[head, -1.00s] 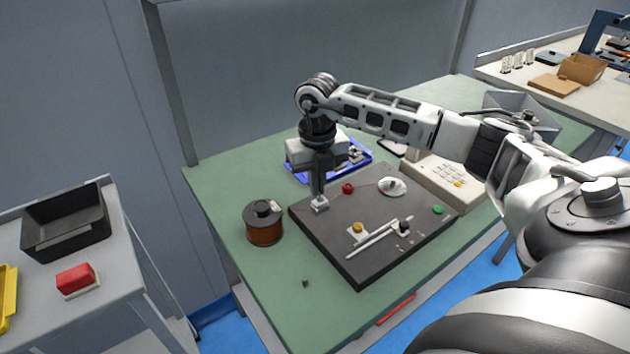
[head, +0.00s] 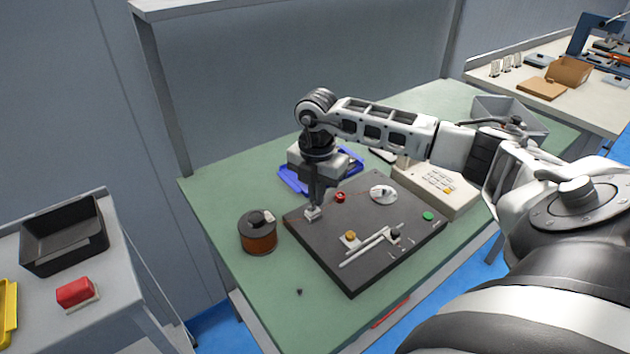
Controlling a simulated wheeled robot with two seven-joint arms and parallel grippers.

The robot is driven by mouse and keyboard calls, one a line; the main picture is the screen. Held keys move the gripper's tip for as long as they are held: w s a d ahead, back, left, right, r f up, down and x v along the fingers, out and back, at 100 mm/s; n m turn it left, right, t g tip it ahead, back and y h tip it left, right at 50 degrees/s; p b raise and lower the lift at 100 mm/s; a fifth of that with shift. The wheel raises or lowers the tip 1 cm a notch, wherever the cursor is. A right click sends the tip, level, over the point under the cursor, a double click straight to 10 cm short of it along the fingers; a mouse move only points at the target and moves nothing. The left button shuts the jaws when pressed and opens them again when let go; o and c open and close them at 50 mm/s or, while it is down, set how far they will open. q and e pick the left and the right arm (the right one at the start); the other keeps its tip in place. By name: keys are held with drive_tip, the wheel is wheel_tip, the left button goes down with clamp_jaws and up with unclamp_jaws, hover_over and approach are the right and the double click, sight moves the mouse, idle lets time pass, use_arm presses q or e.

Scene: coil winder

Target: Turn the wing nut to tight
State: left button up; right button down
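My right gripper (head: 314,204) comes down from above onto a small pale block (head: 312,215) at the left corner of the dark winder board (head: 345,275). Its fingers point straight down and reach the top of the block. I cannot make out the wing nut; the fingers may hide it. I cannot tell whether the fingers are shut on anything. A thin red wire runs from near the block past a red knob (head: 340,197) to a white disc (head: 383,194). My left gripper is not in view.
A copper-coloured spool with a black top (head: 257,236) stands left of the board. A blue tray (head: 292,178) lies behind my gripper. A beige keypad unit (head: 455,203) is at the right. A small dark piece (head: 299,292) lies on the green table (head: 235,180).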

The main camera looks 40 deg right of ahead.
drive_tip(key=shift+s+a+f+m+p, duration=0.1)
drive_tip(key=shift+s+m+p, duration=0.1)
drive_tip(key=shift+m, duration=0.55)
drive_tip(key=shift+s+a+f+m+p, duration=0.1)
drive_tip(key=shift+m+p, duration=0.1)
drive_tip(key=shift+m, duration=0.5)
drive_tip(key=shift+s+a+m+p, duration=0.1)
drive_tip(key=shift+m+p, duration=0.1)
drive_tip(key=shift+m, duration=0.55)
drive_tip(key=c, duration=1.7)
unclamp_jaws()
drive_tip(key=shift+w+r, duration=0.1)
drive_tip(key=shift+d+r, duration=0.1)
drive_tip(key=shift+r, duration=0.25)
wheel_tip(320, 180, up, 15)
drive_tip(key=shift+r+b, duration=0.15)
drive_tip(key=shift+b, duration=0.45)
